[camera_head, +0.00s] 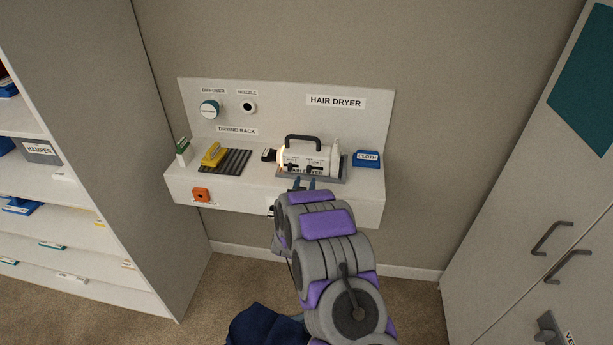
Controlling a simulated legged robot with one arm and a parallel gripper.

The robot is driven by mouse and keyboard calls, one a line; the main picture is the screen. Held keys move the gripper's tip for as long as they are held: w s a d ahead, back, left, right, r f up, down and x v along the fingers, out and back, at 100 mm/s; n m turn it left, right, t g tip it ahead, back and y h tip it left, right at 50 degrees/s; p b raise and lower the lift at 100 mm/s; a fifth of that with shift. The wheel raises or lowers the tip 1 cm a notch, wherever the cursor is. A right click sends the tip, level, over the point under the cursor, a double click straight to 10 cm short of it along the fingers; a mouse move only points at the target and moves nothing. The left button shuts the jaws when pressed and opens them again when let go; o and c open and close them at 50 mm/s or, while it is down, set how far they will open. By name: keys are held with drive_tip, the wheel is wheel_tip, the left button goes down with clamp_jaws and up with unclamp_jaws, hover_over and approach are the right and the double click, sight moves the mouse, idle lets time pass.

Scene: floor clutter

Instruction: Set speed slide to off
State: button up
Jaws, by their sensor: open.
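The hair dryer (322,160) is a white cylinder with a dark carry handle, lying in a grey tray (341,174) on a white wall shelf. Small dark controls and labels show on its front side, and one end at left glows. The speed slide is too small to tell apart from the other controls. My gripper (304,184) is at the shelf's front edge, just in front of the dryer's front side. My arm hides part of the shelf front.
A yellow item (213,154) sits on the dark drying rack (232,162) at left. A blue cloth box (367,159) stands right of the dryer. A tall shelf unit (95,150) stands left, a cabinet (540,215) right.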

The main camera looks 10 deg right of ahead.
drive_tip(key=p+v, duration=0.1)
drive_tip(key=v, duration=1)
drive_tip(key=shift+s, duration=0.3)
drive_tip(key=shift+a+r, duration=0.1)
drive_tip(key=shift+a, duration=0.05)
drive_tip(key=s+a+r+g+y, duration=0.2)
drive_tip(key=a+r+g+y, duration=0.3)
drive_tip(key=r+y, duration=0.1)
drive_tip(key=s+a+r+n+g+y, duration=0.1)
drive_tip(key=s+r+n+g+y, duration=0.2)
drive_tip(key=s, duration=0.6)
drive_tip(key=s+d+r+g+h, duration=0.1)
drive_tip(key=s+d+r+g, duration=0.2)
drive_tip(key=s, duration=0.9)
drive_tip(key=s+d+r+g+h, duration=0.1)
drive_tip(key=s+d+r+g, duration=0.2)
drive_tip(key=s, duration=1)
drive_tip(key=s+d+r+g+h, duration=0.1)
drive_tip(key=s+d+r+g, duration=0.2)
drive_tip(key=s, duration=0.9)
drive_tip(key=d+g, duration=0.2)
drive_tip(key=shift+s+d+r+n, duration=0.2)
drive_tip(key=shift+s+d+n, duration=0.1)
drive_tip(key=shift+s+d, duration=0.1)
